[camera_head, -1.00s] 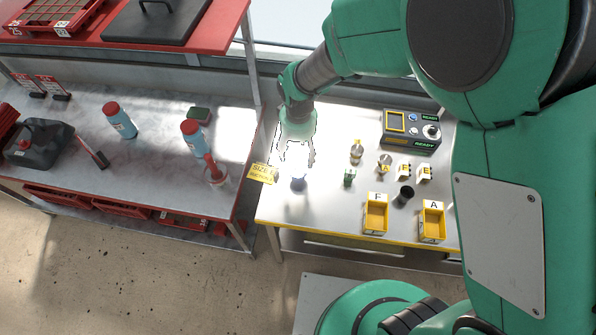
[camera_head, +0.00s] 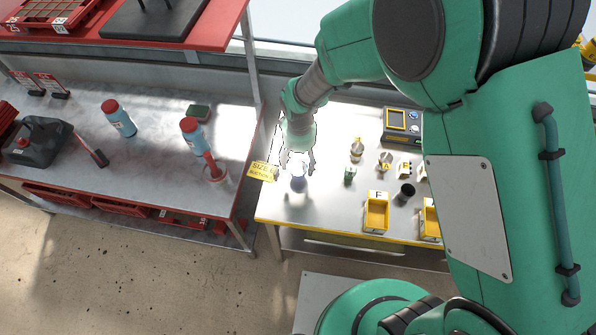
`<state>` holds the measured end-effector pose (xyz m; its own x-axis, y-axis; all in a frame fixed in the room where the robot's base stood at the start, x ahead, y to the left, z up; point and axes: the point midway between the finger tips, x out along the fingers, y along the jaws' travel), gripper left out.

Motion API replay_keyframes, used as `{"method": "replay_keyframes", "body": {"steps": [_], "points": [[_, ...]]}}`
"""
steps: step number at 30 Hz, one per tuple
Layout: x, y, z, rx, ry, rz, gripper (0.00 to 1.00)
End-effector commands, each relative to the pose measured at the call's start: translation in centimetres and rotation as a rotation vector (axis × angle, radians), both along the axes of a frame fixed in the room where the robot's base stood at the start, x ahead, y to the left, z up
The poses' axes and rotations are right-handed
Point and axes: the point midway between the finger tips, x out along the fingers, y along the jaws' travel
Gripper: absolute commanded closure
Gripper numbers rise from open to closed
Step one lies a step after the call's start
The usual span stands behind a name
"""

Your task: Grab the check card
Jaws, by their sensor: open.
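A yellow card (camera_head: 262,171) with dark lettering that seems to read "SIZE" is at the left edge of the right-hand steel table. Small white lettered cards (camera_head: 404,169) stand further right on that table. I cannot tell for sure which of these is the check card. My gripper (camera_head: 298,167) points down over the left part of the table, to the right of the yellow card. Its fingers are apart.
The steel table (camera_head: 330,216) also holds a small green item (camera_head: 349,175), a black cup (camera_head: 405,192), a yellow tray marked F (camera_head: 376,215) and a control box (camera_head: 403,128). The left bench (camera_head: 150,185) carries blue bottles (camera_head: 121,121) and a dark canister (camera_head: 38,145).

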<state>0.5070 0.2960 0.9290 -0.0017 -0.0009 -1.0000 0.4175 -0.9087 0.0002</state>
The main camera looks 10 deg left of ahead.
Motion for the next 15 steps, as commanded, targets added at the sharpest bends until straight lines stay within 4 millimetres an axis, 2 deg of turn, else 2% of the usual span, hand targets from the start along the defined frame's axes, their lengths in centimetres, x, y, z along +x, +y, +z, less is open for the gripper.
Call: {"method": "replay_keyframes", "body": {"steps": [3,6,15], "points": [[0.1,0.0,-1.5,0.0,0.0,0.0,0.33],[0.1,0.1,-2.2,0.0,-0.001,0.0,0.33],[0.1,0.1,-2.4,0.001,-0.002,0.0,0.33]]}}
